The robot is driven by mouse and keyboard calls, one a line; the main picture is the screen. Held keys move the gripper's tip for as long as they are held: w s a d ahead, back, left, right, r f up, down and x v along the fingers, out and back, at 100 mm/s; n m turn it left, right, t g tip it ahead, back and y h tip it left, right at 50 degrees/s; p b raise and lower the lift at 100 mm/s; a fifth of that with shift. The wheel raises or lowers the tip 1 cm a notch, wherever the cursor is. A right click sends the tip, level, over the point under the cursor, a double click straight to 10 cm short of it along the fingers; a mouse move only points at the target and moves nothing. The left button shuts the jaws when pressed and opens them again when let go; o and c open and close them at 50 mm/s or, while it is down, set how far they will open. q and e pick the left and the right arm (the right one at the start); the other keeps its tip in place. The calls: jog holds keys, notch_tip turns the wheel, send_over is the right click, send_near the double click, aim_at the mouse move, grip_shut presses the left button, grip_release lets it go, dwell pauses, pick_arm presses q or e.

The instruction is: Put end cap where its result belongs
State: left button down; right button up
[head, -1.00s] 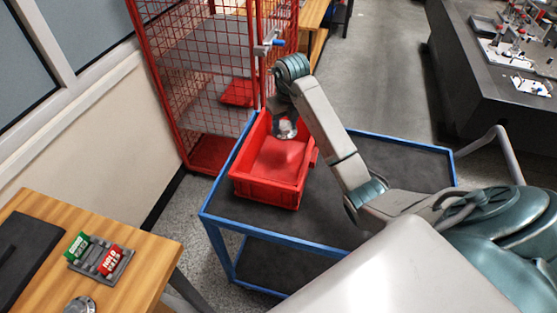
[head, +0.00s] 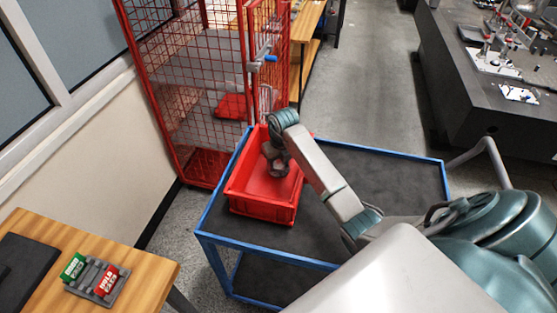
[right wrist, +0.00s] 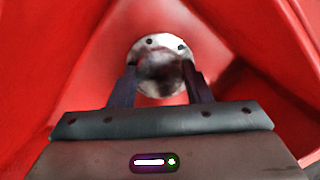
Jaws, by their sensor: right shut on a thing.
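My right gripper (head: 277,164) reaches down inside a red bin (head: 262,213). It also shows in the right wrist view (right wrist: 160,85), shut on the end cap (right wrist: 148,45), a round silvery metal piece with small dark holes. The end cap sits between the two dark fingers, with red bin walls around it. In the head view the end cap is small and hard to separate from the gripper. Whether it touches the bin floor I cannot tell. My left gripper is out of view.
The bin stands on a blue-framed cart (head: 385,178) with a dark top, free to its right.

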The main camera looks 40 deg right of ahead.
jog(key=shift+f, duration=0.15)
jog(key=o, duration=1.1)
